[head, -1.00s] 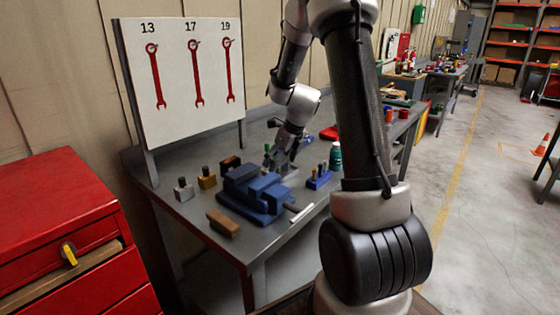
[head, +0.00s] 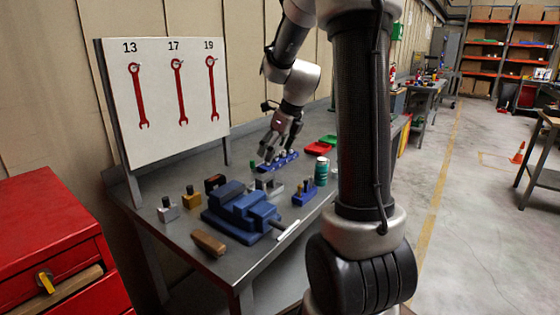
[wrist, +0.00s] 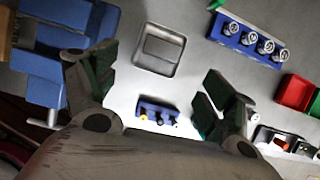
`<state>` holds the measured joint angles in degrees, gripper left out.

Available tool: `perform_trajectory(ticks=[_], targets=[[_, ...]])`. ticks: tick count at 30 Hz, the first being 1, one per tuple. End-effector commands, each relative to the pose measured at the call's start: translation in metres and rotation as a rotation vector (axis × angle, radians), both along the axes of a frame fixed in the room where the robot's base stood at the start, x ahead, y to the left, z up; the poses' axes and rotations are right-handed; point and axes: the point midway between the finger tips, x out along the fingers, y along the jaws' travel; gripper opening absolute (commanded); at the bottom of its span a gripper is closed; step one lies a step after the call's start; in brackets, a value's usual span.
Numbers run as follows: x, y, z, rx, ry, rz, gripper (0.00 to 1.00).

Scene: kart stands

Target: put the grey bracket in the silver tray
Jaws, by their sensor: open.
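The silver tray (wrist: 139,60) is a shallow square tray on the bench, between the blue vise and the socket rack; it also shows small in the head view (head: 264,187). A grey angular piece, seemingly the grey bracket (wrist: 164,46), lies inside the tray in the wrist view. In the head view a small grey upright shape stands there. My gripper (wrist: 155,92) is open, with nothing between its fingers. In the head view my gripper (head: 271,157) is above the bench, beyond the tray, and appears near the socket rack.
A blue vise (head: 240,207) stands left of the tray, with a brown wooden piece (head: 208,243) in front. A blue socket rack (wrist: 247,42), a blue holder (wrist: 157,110), red bin (head: 318,148) and green bottle (head: 321,172) are nearby. A wrench board (head: 160,100) stands behind.

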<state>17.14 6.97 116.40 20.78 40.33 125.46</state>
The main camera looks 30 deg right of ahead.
Motion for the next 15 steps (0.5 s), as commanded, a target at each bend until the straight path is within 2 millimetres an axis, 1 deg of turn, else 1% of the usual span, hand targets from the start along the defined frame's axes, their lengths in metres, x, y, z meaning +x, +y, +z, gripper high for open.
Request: perform_trajectory(ticks=[2,5,6,8,9,11,12,14,15], targets=[[-0.014,0.01,0.015,-0.058,-0.023,0.139,0.84],[-0.046,0.032,0.038,-0.192,-0.063,0.462,0.84],[-0.064,0.041,0.048,-0.26,-0.082,0.628,0.84],[-0.092,0.054,0.06,-0.369,-0.109,0.891,0.84],[-0.111,0.061,0.066,-0.443,-0.125,1.069,0.84],[-0.14,0.071,0.073,-0.552,-0.147,1.333,0.84],[-0.159,0.075,0.075,-0.622,-0.159,1.504,0.84],[-0.185,0.08,0.077,-0.721,-0.173,1.746,0.84],[-0.2,0.083,0.077,-0.782,-0.18,1.896,0.84]])
